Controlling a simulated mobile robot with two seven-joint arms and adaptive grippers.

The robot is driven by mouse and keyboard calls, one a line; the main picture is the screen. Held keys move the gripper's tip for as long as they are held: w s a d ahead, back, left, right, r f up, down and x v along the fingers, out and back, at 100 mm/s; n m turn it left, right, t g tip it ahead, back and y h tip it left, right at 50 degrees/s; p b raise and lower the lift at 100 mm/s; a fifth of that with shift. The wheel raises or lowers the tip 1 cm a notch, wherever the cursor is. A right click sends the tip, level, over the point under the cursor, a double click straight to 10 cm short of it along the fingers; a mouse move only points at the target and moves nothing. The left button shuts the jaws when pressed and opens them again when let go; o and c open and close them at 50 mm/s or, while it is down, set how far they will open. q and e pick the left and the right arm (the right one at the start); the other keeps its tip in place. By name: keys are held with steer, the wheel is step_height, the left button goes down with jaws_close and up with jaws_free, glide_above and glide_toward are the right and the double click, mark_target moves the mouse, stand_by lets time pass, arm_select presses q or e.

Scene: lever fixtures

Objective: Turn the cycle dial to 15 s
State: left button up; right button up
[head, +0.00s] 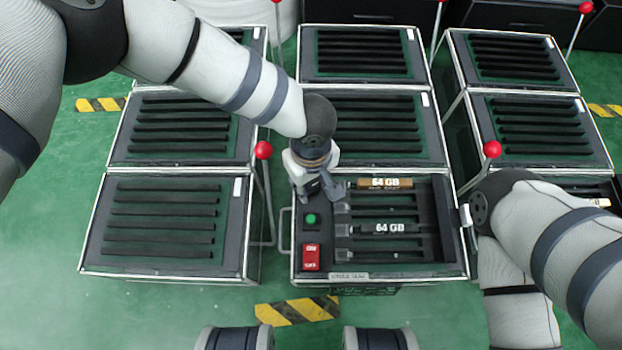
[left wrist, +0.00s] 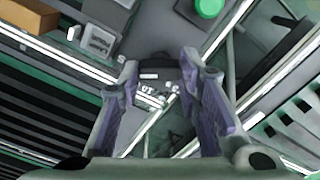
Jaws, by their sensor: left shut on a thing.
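The dial shows in the left wrist view as a dark knob (left wrist: 155,72) with a pale mark, on the fixture's panel. White lettering, only partly readable, lies beside it. My left gripper (left wrist: 161,68) has its two fingers on either side of the knob and is shut on it. In the head view, my left gripper (head: 318,192) reaches down to the upper left of the middle front fixture (head: 345,272), above the green button (head: 310,218), and hides the dial. The dial's setting cannot be read.
A red switch box (head: 311,257) sits below the green button. Modules marked 64 GB (head: 396,228) lie in the fixture's slots. Red-knobbed levers (head: 263,150) stand beside neighbouring fixtures. Green floor with striped tape (head: 297,310) is open in front.

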steer(key=shift+r, duration=0.1)
arm_select(q)
steer(key=n+p, duration=0.1)
steer(key=n, duration=0.3)
steer(key=shift+p, duration=0.35)
steer(key=n+p, duration=0.2)
steer(key=n, duration=0.5)
steer(key=shift+n, duration=0.3)
steer(key=n+p, duration=0.1)
steer(key=n, duration=0.5)
steer(key=shift+p, duration=0.4)
steer(key=n+p, duration=0.1)
steer(key=n, duration=0.4)
steer(key=shift+d+n, duration=0.1)
steer(key=shift+n, duration=0.3)
arm_select(e)
steer(key=shift+t, duration=0.7)
steer(key=r, duration=0.1)
steer(key=w+r, duration=0.1)
steer(key=r, duration=0.1)
steer(key=w+r, duration=0.1)
steer(key=shift+w+r, duration=0.1)
steer(key=shift+r, duration=0.15)
arm_select(q)
steer(key=o, duration=0.9)
steer(key=shift+c, duration=0.2)
